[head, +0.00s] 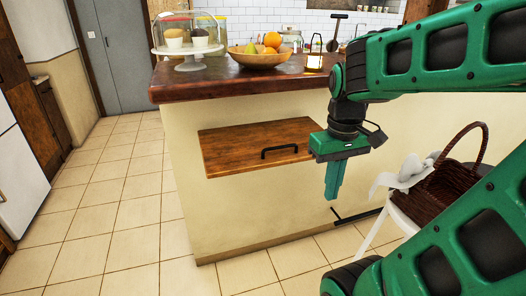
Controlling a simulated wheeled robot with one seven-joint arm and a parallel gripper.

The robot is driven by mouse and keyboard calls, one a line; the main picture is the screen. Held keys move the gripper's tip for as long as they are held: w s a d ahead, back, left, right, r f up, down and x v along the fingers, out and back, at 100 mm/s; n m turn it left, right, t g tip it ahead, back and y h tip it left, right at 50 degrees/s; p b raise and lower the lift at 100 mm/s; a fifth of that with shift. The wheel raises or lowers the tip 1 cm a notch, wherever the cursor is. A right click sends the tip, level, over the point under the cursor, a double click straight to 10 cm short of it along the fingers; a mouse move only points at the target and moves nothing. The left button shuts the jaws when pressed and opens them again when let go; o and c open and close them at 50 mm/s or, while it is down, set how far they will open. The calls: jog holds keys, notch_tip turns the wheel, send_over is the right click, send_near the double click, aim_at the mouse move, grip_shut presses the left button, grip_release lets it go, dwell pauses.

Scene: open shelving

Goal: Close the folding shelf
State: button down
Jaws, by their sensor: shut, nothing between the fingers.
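The folding shelf (236,149) is a brown wooden board with a black handle (279,151) near its front right part. It stands out from the cream side of the counter, below the countertop, and looks roughly level. My gripper (331,196) is shut and empty. It points down, to the right of the shelf and handle in the head view, apart from the handle. Its depth relative to the board's edge is hard to tell. The board's underside is hidden.
The dark wooden countertop (240,88) overhangs above, with a fruit bowl (258,60) and a cake stand (188,62) on it. A wicker basket (440,188) on a white seat stands to the right. Tiled floor (120,215) is clear on the left.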

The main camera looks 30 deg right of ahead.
jog(key=w+r+n, duration=0.4)
jog(key=w+n, duration=0.1)
jog(key=w, duration=0.2)
jog(key=w+r+n, duration=0.3)
jog(key=w+n, duration=0.2)
jog(key=w, duration=0.2)
notch_tip(320, 180, up, 3)
jog(key=n, duration=0.8)
send_over(267, 164)
notch_tip(267, 164, down, 14)
jog(key=shift+d+r, duration=0.1)
jog(key=shift+r, duration=0.05)
